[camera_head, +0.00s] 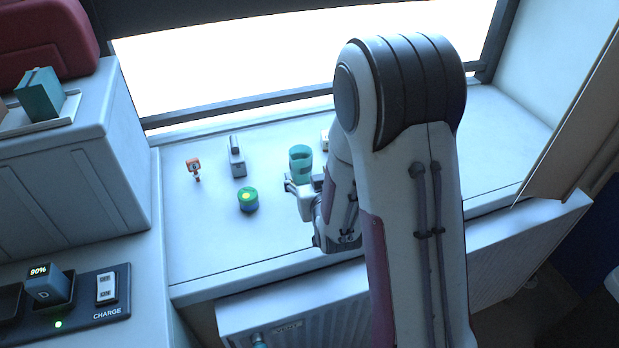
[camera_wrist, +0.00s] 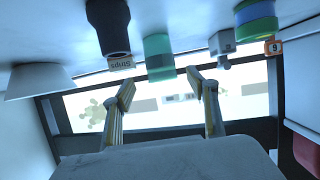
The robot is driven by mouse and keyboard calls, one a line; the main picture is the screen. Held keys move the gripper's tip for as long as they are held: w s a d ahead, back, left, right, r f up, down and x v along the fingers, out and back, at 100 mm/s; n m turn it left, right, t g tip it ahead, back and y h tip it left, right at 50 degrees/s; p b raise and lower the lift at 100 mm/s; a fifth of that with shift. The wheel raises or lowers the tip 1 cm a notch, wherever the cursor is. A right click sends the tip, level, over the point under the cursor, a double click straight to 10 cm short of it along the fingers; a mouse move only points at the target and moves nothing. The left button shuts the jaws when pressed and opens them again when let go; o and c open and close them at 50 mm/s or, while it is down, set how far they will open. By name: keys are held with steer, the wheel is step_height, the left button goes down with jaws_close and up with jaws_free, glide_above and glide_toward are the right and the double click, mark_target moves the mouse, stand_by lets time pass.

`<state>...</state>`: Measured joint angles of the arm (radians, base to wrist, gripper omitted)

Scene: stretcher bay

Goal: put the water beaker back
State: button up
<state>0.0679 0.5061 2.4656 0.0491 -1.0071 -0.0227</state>
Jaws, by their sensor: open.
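The water beaker looks like a teal, see-through cup (camera_head: 301,162). It stands upright on the white window sill (camera_head: 225,240), just beyond my gripper (camera_head: 303,188). In the wrist view, which is upside down, the beaker (camera_wrist: 158,58) appears ahead of the gap between my two fingertips (camera_wrist: 163,88). The fingers are spread apart with nothing between them. I cannot tell whether a fingertip touches the beaker. My arm hides part of the sill to its right.
A green-and-blue jar (camera_head: 248,200), a grey device (camera_head: 237,158) and an orange tag (camera_head: 194,168) stand left of the beaker. The wrist view shows a black cylinder (camera_wrist: 108,25), a strips box (camera_wrist: 121,64) and a white cone-shaped object (camera_wrist: 40,82). The sill's front left is clear.

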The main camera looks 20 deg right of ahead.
steer(key=shift+s+r, duration=0.15)
steer(key=shift+s, duration=0.3)
steer(key=shift+r, duration=0.1)
stand_by(0.4)
steer(key=s+a+r+g+y, duration=0.1)
steer(key=s+a+r+g, duration=0.3)
steer(key=s+r, duration=0.8)
steer(key=s+r+g, duration=0.1)
steer(key=s+g, duration=0.1)
steer(key=s, duration=0.8)
steer(key=s+r+n+g, duration=0.1)
steer(key=s+r, duration=0.1)
steer(key=s, duration=0.9)
steer(key=shift+a+r+g, duration=0.15)
steer(key=shift+a+g, duration=0.25)
steer(key=shift+a, duration=0.05)
